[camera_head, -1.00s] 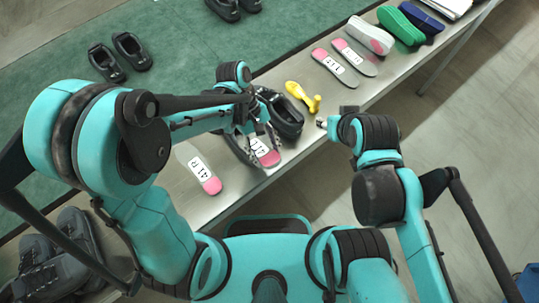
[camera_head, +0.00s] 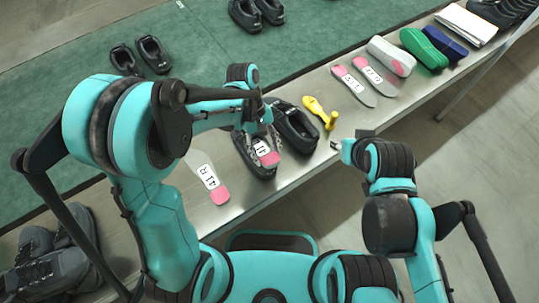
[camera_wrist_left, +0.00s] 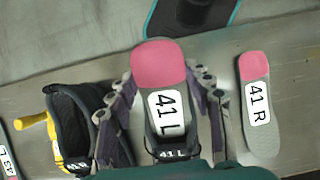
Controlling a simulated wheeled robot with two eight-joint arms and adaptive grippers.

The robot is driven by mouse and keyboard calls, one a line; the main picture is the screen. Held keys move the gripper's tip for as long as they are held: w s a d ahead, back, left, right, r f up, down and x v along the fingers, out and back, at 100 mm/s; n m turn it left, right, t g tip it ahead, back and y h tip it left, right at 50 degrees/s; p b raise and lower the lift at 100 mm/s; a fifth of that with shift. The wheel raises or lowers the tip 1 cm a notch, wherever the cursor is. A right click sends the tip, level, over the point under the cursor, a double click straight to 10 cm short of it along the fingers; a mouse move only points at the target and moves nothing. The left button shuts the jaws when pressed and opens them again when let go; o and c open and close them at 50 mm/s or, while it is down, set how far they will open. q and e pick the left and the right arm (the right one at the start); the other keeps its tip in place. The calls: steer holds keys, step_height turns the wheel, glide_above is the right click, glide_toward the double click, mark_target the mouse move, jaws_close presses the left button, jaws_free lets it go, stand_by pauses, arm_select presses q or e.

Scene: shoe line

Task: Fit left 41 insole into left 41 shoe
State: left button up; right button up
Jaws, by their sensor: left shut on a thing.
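The left 41 insole (camera_head: 265,152), grey with a pink heel and a "41 L" label, is held by my left gripper (camera_head: 258,130). It also shows in the left wrist view (camera_wrist_left: 158,68), between the two fingers (camera_wrist_left: 162,105). The black left 41 shoe (camera_head: 258,170) lies directly beneath, with a "41 L" tag (camera_wrist_left: 172,154) in the wrist view. The pink heel shows over the shoe's opening; the insole's front end is hidden, and I cannot tell how deep it sits. My right gripper (camera_head: 343,150) is beside the table's front edge, away from the shoe; its jaws are unclear.
The 41 R insole (camera_head: 211,183) lies left of the shoe on the grey table (camera_head: 300,172). Another black shoe (camera_head: 295,127) stands close on the right, then a yellow tool (camera_head: 318,110). More insoles (camera_head: 362,88) lie farther right.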

mark_target(261, 150)
arm_select(q)
steer(key=shift+t, duration=0.3)
steer(key=shift+w+a+f+b, duration=0.35)
steer(key=shift+w+a, duration=0.25)
steer(key=shift+w, duration=0.3)
steer(key=shift+w+a+f+b, duration=0.2)
steer(key=shift+w+a+f, duration=0.3)
steer(key=shift+w, duration=0.4)
steer(key=shift+s+f+t+y+b, duration=0.15)
steer(key=shift+f+t+y+b, duration=0.3)
steer(key=shift+f, duration=0.25)
steer(key=o, duration=1.1)
steer(key=shift+r, duration=0.1)
steer(key=shift+r+p, duration=1.15)
steer(key=shift+r, duration=0.3)
